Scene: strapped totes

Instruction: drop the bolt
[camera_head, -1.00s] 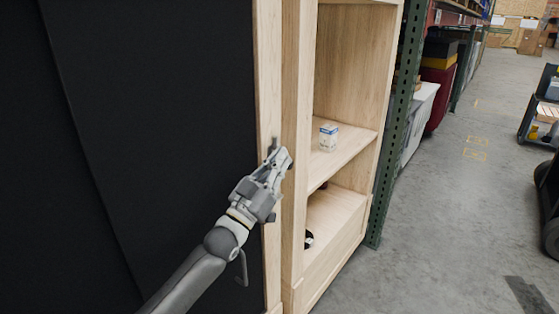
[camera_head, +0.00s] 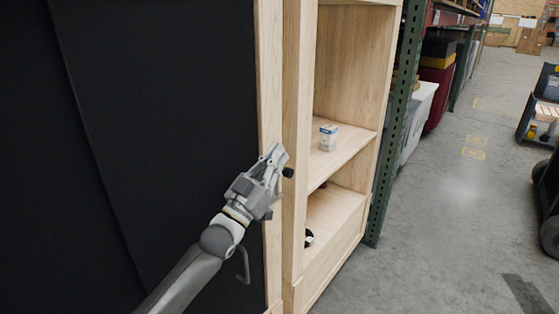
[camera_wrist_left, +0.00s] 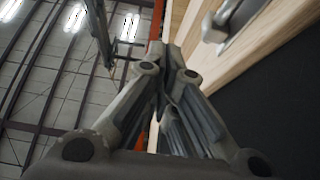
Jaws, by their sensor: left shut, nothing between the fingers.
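My left gripper (camera_head: 277,152) is in front of the wooden front post of the cabinet in the head view. Its fingers are shut with nothing between them; they come together in the left wrist view (camera_wrist_left: 170,60). A small dark knob (camera_head: 288,172), which looks like part of the bolt, shows just right of the fingers at the post. In the left wrist view a grey metal fitting (camera_wrist_left: 216,28) on the wood, perhaps the bolt or its plate, lies above and right of the fingertips, apart from them. My right gripper is not in view.
A large black panel (camera_head: 160,130) fills the left. The cabinet's open shelves hold a small white and blue box (camera_head: 328,137) and a dark item (camera_head: 309,238) lower down. A green rack post (camera_head: 398,120) stands to the right.

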